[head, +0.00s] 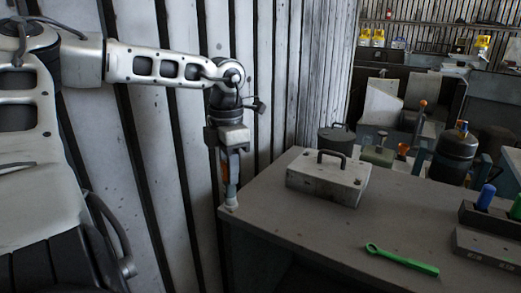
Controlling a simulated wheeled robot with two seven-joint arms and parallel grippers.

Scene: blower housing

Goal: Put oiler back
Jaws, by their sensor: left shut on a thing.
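My left gripper (230,160) hangs down at the left corner of the grey workbench (300,235), in front of the ribbed wall. It is shut on a slim upright thing, seemingly the oiler (231,202), of which a pale, rounded lower end shows below the fingers. This end is at the bench's left corner; I cannot tell whether it touches the top. The fingers hide most of it. My right gripper is not in view.
A grey metal box (328,178) with a dark handle stands on the bench, with a dark lidded pot (336,139) behind it. A green wrench (402,260) lies near the front. A dark holder (490,219) with blue and green items is at right.

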